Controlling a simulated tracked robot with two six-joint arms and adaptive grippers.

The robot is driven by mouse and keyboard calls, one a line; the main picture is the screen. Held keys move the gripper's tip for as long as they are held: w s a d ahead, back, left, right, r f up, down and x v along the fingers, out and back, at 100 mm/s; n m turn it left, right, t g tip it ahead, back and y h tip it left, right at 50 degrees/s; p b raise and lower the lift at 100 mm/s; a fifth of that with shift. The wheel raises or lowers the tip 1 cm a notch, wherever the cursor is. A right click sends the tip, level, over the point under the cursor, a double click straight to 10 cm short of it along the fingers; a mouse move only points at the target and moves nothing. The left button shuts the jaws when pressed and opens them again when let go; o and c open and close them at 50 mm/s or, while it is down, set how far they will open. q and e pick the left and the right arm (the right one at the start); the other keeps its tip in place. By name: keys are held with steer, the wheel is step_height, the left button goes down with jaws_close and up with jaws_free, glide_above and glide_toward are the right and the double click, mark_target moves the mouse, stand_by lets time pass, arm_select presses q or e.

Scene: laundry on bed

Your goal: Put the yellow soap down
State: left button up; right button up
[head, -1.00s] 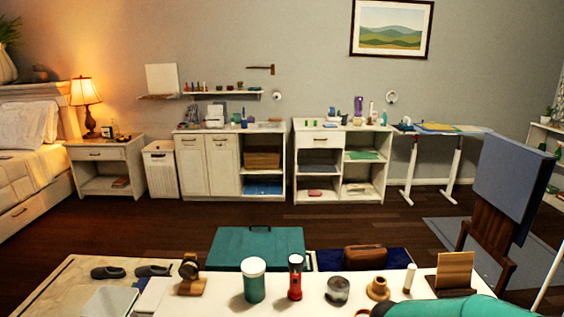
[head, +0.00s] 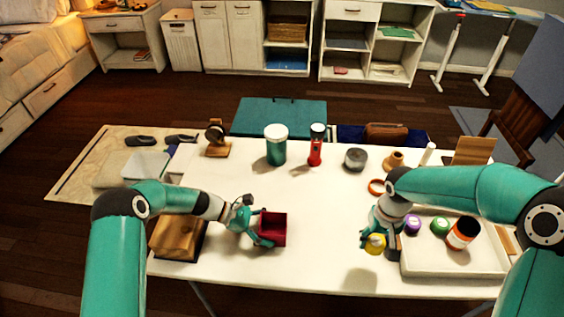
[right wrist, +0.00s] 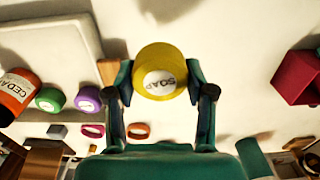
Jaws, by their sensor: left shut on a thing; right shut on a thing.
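The yellow soap (head: 375,244) is a round yellow piece, and its white label reading "SOAP" shows in the right wrist view (right wrist: 160,82). My right gripper (head: 374,238) is shut on it. It is held above the white table (head: 320,215), with a shadow on the tabletop nearer the front edge, left of the white tray (head: 450,272). My left gripper (head: 262,228) is shut on a dark red open box (head: 273,229) at the left middle of the table. I cannot tell whether the box touches the table.
The tray holds a purple container (head: 412,224), a green one (head: 440,226) and an orange bottle (head: 462,233). A wooden box (head: 178,238) stands at the left. A teal jar (head: 276,146), red flashlight (head: 316,146) and grey jar (head: 355,158) stand at the back. The table's middle is clear.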

steer(key=shift+s+d, duration=0.1)
steer(key=shift+s, duration=0.15)
steer(key=shift+w+d+r+n, duration=0.2)
steer(key=shift+w+d+r, duration=0.15)
steer(key=shift+r, duration=0.2)
steer(key=shift+w+d+r+n, duration=0.2)
steer(key=shift+w+r, duration=0.1)
steer(key=shift+r, duration=0.2)
steer(key=w+a+r+n, duration=0.1)
steer(key=w+a+r, duration=0.1)
steer(key=w, duration=0.1)
step_height(320, 180, up, 4)
steer(key=n, duration=0.4)
glide_above(273, 220)
steer(key=s+d, duration=0.2)
steer(key=d, duration=0.1)
steer(key=s+a, duration=0.1)
steer(key=a, duration=0.1)
steer(key=shift+n, duration=0.5)
steer(key=f, duration=1)
steer(key=shift+s+a, duration=0.15)
steer(key=shift+a, duration=0.15)
steer(key=shift+f, duration=0.15)
arm_select(q)
steer(key=shift+s, duration=0.1)
arm_select(e)
steer(key=shift+f, duration=0.5)
